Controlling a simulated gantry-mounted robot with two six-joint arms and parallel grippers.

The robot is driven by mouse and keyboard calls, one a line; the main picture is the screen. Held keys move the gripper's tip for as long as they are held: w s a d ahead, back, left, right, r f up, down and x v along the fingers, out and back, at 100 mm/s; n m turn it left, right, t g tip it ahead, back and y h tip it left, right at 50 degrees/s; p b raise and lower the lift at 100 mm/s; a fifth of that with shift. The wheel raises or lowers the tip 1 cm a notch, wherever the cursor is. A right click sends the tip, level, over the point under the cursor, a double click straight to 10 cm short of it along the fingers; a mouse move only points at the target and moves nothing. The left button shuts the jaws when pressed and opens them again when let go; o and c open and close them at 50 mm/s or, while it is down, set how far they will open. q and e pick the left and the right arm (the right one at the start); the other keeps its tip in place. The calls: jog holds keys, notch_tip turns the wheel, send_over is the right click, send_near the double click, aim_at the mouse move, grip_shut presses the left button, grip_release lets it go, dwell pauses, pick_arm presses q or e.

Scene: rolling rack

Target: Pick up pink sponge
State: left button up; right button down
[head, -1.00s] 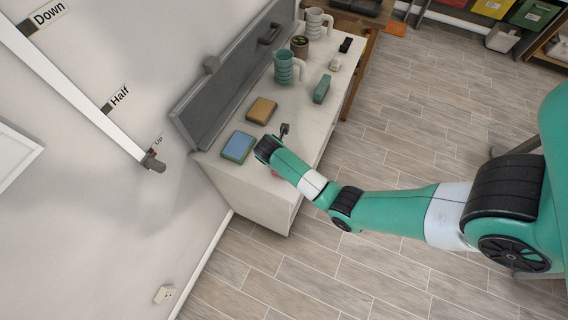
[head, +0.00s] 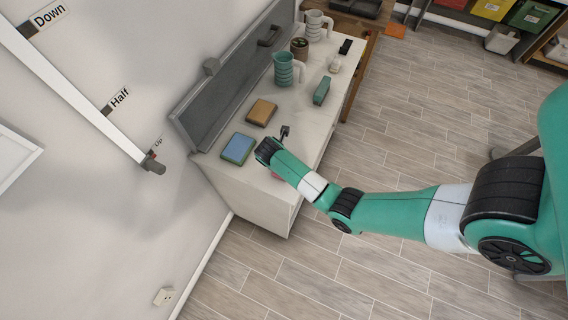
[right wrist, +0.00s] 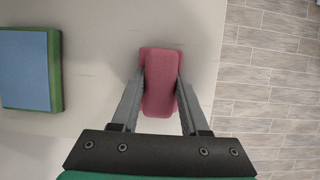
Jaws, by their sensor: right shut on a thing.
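The pink sponge (right wrist: 161,80) lies between the two fingers of my right gripper (right wrist: 160,92) in the right wrist view, over the white countertop. My right gripper is shut on it, with a finger against each long side. Whether the sponge touches the counter or is raised, I cannot tell. In the head view my right gripper (head: 275,152) is at the near end of the counter, and only a sliver of pink (head: 274,175) shows beneath my wrist. My left gripper is not in view.
A blue and green sponge (right wrist: 27,70) lies left of the gripper. On the white counter (head: 232,172) also stand an orange-brown sponge (head: 261,111), a teal block (head: 322,90), a teal pitcher (head: 284,70) and a white pitcher (head: 315,24). The counter edge drops to the floor at right.

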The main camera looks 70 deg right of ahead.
jog(key=shift+r, duration=0.15)
jog(key=shift+r, duration=0.25)
notch_tip(320, 180, up, 3)
jog(key=shift+a, duration=0.1)
jog(key=s+a+r+p, duration=0.9)
jog(key=a, duration=0.1)
jog(key=shift+s+r+p, duration=0.15)
jog(key=shift+s+p, duration=0.15)
jog(key=shift+p, duration=0.05)
